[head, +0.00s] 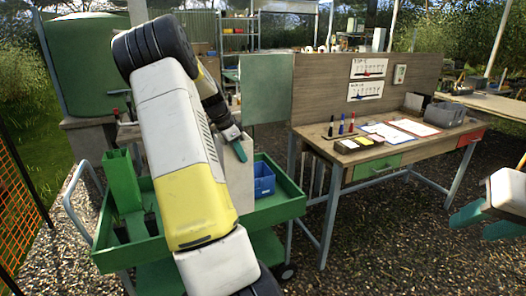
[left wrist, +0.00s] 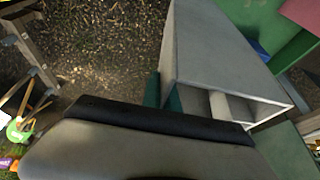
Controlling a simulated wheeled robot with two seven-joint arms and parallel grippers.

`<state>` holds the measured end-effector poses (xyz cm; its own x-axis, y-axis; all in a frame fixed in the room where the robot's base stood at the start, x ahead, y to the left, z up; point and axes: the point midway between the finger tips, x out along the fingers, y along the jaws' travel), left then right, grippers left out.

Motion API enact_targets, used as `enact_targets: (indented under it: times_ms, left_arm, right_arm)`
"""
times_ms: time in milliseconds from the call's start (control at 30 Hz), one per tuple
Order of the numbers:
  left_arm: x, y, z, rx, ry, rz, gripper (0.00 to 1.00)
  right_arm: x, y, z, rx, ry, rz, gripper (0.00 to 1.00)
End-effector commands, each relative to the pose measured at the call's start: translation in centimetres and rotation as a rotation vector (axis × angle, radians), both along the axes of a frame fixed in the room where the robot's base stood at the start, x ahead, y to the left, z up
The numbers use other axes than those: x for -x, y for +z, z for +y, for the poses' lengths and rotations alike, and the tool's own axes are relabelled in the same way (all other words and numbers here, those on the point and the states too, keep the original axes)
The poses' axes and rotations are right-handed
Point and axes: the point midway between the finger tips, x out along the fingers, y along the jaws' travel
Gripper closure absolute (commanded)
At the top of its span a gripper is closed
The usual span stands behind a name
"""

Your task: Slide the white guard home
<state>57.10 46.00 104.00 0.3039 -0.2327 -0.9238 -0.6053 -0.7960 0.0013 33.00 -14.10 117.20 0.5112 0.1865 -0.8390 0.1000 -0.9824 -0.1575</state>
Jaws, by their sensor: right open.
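A pale grey-white box-like housing, which may be the white guard, shows in the left wrist view (left wrist: 215,50) with an open end facing the camera. A short white cylinder (left wrist: 217,105) shows inside that opening. In the head view part of a pale upright panel (head: 238,182) shows behind my left arm, over the green cart. My left gripper (head: 238,146) is beside its top, one teal finger visible. In the left wrist view teal finger parts show at the housing's left edge; contact and grip are unclear. My right gripper (head: 490,222) is open and empty at the right edge.
The green cart (head: 282,209) holds a tall green container (head: 122,182) and a blue bin (head: 264,180). A wooden workbench (head: 385,150) with markers, papers and a grey tray (head: 437,113) stands to the right. Gravel between bench and right gripper is clear.

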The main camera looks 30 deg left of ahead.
Motion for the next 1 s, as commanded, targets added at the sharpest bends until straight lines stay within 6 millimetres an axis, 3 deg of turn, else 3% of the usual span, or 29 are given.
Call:
enact_targets:
  times_ms: [267, 467, 667, 800, 1000]
  left_arm:
    - [0.9, -2.5, -2.9, 0.0, 0.056, 0.003, 1.0]
    - [2.0, -5.8, -6.5, 0.002, 0.128, 0.005, 1.0]
    - [3.7, -11.1, -12.4, 0.003, 0.24, 0.009, 1.0]
    - [5.3, -16.2, -18.0, 0.003, 0.348, 0.015, 1.0]
    - [6.9, -21.4, -23.4, -0.001, 0.478, 0.012, 1.0]
  right_arm:
    - [0.0, 0.0, 0.0, 0.0, 0.0, -0.001, 0.59]
    - [0.0, 0.0, 0.0, 0.0, 0.0, 0.0, 0.59]
    - [0.0, 0.0, 0.0, 0.0, 0.0, -0.001, 0.59]
    - [0.0, 0.0, 0.0, 0.0, 0.0, -0.001, 0.59]
    - [0.0, 0.0, 0.0, 0.0, 0.0, -0.001, 0.59]
